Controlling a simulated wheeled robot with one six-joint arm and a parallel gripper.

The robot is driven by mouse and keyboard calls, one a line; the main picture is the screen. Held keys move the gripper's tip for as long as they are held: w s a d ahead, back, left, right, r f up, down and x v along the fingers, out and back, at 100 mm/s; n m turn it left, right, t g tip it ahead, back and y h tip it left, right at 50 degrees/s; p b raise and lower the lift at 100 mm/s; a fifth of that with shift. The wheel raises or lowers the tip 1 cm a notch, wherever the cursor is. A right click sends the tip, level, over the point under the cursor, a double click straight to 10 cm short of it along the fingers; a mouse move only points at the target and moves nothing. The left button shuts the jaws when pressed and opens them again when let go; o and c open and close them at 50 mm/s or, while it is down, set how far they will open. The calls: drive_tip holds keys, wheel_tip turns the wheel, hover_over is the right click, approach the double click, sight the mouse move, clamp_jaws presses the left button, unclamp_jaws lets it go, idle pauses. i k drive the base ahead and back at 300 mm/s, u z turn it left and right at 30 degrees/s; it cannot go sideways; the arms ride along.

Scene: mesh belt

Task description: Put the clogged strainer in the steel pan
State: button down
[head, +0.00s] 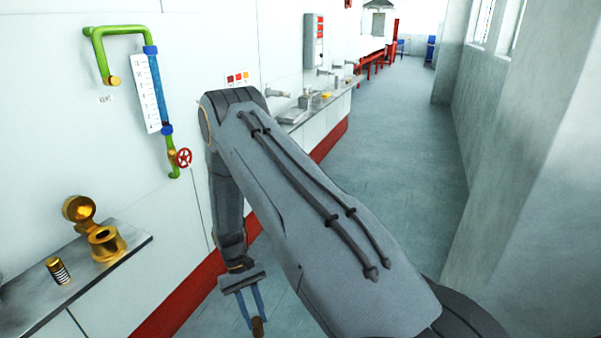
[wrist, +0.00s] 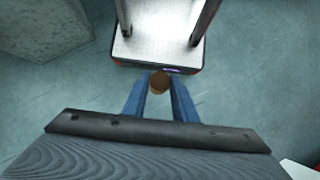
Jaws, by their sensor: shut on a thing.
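My gripper (head: 250,308) has its blue fingers shut on a small brown piece (head: 258,327), which looks like the clogged strainer. It hangs over the open floor, clear of the bench. In the wrist view the brown strainer (wrist: 160,82) sits between the fingertips of my gripper (wrist: 160,88), seen end-on. The steel pan cannot be made out for certain; small grey steel items (head: 309,101) lie on the far counter.
A brass housing (head: 106,243) with its lid open stands on the near steel bench (head: 128,244). Green pipe (head: 121,31) with a red valve wheel (head: 183,158) runs on the wall. My arm covers part of the far counter (head: 291,118). The aisle floor (head: 395,150) is clear.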

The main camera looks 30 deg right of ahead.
sight(292, 116)
drive_tip(key=z, duration=0.7)
drive_tip(key=i, duration=0.9)
drive_tip(key=z, duration=0.85)
drive_tip(key=i, duration=1.35)
drive_tip(key=u, duration=0.15)
